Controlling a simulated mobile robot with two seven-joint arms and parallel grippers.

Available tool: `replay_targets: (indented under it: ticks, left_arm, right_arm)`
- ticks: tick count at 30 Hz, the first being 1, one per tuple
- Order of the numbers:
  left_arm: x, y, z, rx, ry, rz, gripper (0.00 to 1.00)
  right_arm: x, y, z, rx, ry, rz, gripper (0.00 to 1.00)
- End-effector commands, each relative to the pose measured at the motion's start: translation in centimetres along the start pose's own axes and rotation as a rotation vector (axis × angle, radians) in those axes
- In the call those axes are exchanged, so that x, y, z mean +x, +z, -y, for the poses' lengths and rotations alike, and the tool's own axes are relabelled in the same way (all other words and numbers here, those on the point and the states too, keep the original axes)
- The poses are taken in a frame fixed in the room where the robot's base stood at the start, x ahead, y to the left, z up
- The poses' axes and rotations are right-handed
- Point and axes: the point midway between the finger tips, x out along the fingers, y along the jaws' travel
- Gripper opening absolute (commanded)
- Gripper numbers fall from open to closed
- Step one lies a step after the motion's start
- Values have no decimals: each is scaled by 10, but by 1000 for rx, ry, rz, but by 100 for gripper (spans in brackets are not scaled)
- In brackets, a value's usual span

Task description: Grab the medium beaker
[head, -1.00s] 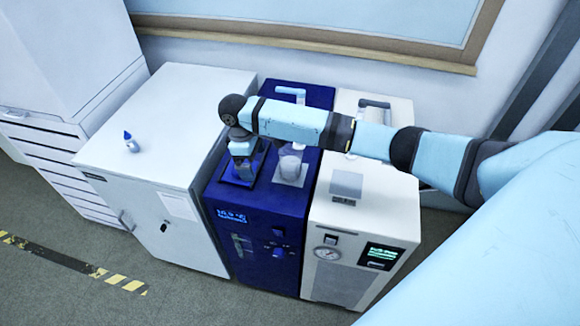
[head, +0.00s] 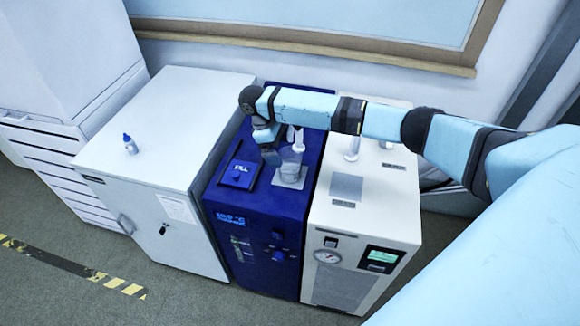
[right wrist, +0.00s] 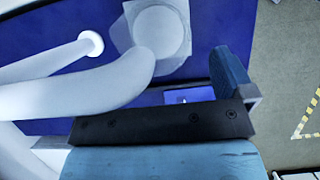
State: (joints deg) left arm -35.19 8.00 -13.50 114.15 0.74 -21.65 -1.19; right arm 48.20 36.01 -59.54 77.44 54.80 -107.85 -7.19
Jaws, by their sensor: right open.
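A clear beaker (head: 292,158) stands on a pale square pad (head: 289,179) on top of the blue machine (head: 262,203). In the right wrist view a pale round shape, apparently the beaker (right wrist: 160,30), sits at the top centre over the pad. My right gripper (head: 271,159) is open, just left of the beaker in the head view, and appears empty. In the right wrist view one blue finger (right wrist: 230,72) shows; the other is hidden behind a white curved spout (right wrist: 100,78). Whether the gripper touches the beaker cannot be told. My left gripper is not in view.
A dark blue FILL panel (head: 240,174) lies left of the beaker. The spout stands close to my right gripper. A white machine (head: 365,215) adjoins on the right. A white cabinet (head: 160,160) with a small dropper bottle (head: 130,144) is on the left.

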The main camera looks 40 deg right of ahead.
Motion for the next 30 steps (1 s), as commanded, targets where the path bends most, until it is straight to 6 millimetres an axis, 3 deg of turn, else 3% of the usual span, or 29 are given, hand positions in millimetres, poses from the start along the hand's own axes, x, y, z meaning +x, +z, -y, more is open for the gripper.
replay_targets:
  ticks: [9, 17, 18, 25, 27, 30]
  left_arm:
    - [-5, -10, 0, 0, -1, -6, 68]
    - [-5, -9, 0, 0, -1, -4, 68]
    - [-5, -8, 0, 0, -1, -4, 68]
    - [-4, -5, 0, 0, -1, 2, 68]
    - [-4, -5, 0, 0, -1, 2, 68]
    - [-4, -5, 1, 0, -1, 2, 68]
  right_arm:
    - [43, 2, -2, -1, 0, 2, 100]
    - [48, 2, -2, -1, 1, 0, 100]
    - [48, 2, -2, -1, 1, 0, 98]
    - [47, 2, -2, -1, 1, 0, 45]
    - [47, 2, -3, 0, 1, 0, 38]
    - [47, 2, -3, 0, 1, 0, 38]
